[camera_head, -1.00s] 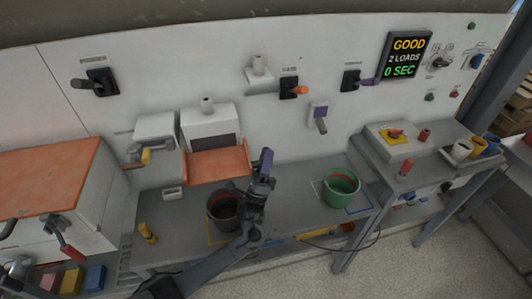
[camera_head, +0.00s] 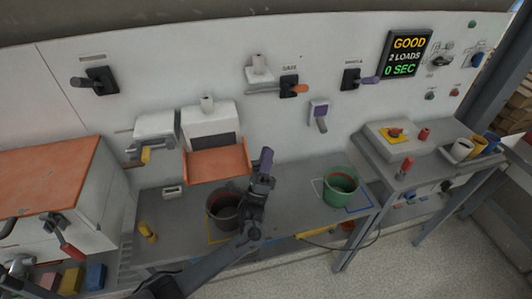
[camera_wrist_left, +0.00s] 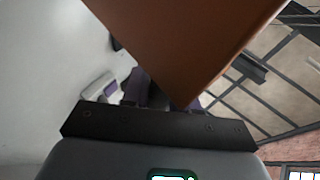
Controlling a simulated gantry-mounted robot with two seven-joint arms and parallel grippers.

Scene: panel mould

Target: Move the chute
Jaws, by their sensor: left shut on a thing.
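The chute (camera_head: 218,163) is an orange tray with raised side lips, sitting below a white hopper (camera_head: 207,122) on the back wall. In the left wrist view a brown-orange panel, which appears to be the chute (camera_wrist_left: 190,40), fills the upper middle and runs down to the jaws. My left gripper (camera_head: 265,160), with purple fingers, stands at the chute's right edge and is shut on it. The exact contact is hidden by the fingers. My right gripper is not in view.
A dark bucket (camera_head: 214,224) stands beside my left arm. A green bucket (camera_head: 336,197) stands right on the grey bench (camera_head: 290,190). Wall levers with orange (camera_head: 300,89) and purple (camera_head: 370,80) handles are above. A yellow cylinder (camera_head: 147,232) is at the left.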

